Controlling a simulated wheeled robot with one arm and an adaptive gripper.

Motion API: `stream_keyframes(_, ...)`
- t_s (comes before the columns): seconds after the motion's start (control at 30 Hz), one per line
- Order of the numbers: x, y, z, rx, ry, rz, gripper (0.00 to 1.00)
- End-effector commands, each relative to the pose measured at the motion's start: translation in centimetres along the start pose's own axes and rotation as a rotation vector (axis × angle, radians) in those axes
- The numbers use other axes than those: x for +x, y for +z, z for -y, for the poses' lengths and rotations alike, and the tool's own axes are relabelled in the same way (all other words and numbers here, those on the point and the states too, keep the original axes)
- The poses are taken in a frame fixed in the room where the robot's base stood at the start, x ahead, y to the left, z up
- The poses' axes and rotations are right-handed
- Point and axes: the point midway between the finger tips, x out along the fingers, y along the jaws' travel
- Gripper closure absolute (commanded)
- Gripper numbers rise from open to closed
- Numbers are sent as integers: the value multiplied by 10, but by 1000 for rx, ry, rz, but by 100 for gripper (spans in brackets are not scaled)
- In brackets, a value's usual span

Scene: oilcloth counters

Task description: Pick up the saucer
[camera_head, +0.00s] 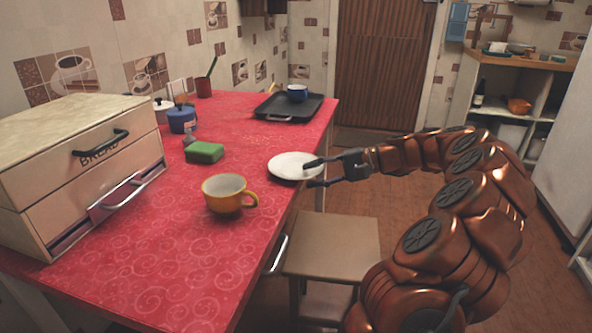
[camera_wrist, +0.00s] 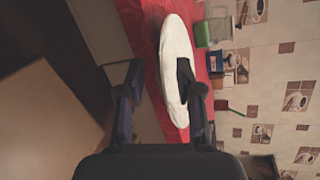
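The white saucer (camera_head: 287,166) lies at the right edge of the red counter in the head view, its rim seeming to reach the edge. It shows as a narrow white oval in the wrist view (camera_wrist: 174,45). My gripper (camera_head: 311,174) is at the saucer's right rim, with its fingers apart. In the wrist view my gripper (camera_wrist: 159,68) has one finger over the saucer's upper face and the other off to the left, on the side below the rim. A gap shows between that lower finger and the saucer.
A yellow cup (camera_head: 226,195) and a green sponge (camera_head: 204,152) stand left of the saucer. A bread box (camera_head: 75,165) fills the left. A stool (camera_head: 332,248) stands below the counter edge.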

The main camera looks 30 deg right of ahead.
Motion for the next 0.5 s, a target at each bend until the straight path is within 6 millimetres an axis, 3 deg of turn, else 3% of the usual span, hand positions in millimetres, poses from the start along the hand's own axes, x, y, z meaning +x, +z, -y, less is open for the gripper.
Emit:
stream_keyframes(0.03,0,0,0,0,0,0,72)
stream_keyframes(0.3,0,0,0,0,0,1,100)
stream_keyframes(0.5,0,0,0,0,0,1,100)
